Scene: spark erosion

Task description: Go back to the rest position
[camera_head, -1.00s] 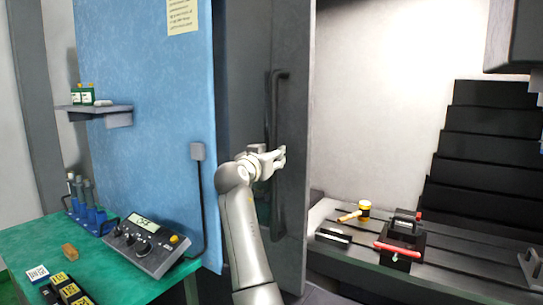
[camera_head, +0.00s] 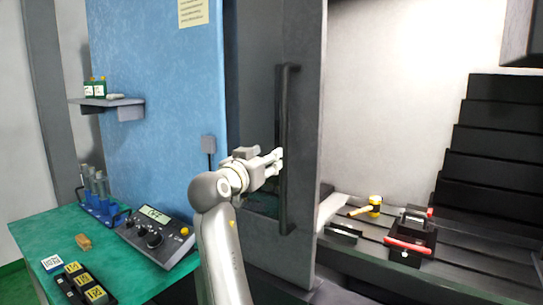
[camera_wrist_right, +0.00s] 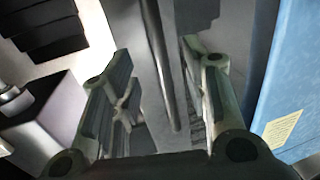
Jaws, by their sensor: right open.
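My right gripper (camera_head: 279,161) is at the dark vertical bar handle (camera_head: 286,205) of the grey sliding door (camera_head: 304,130) in the head view. In the right wrist view the two fingers of my right gripper (camera_wrist_right: 163,75) are spread apart. The handle (camera_wrist_right: 161,62) runs through the gap between them, and nothing is clamped. I cannot tell whether a finger touches the handle. My left gripper is in neither view.
A green table (camera_head: 42,240) at left holds a control box (camera_head: 155,238), blue holder (camera_head: 100,210) and small blocks. A shelf (camera_head: 110,103) is on the blue panel. Right of the door, the open machine bed holds a mallet (camera_head: 367,207) and a vise (camera_head: 410,237).

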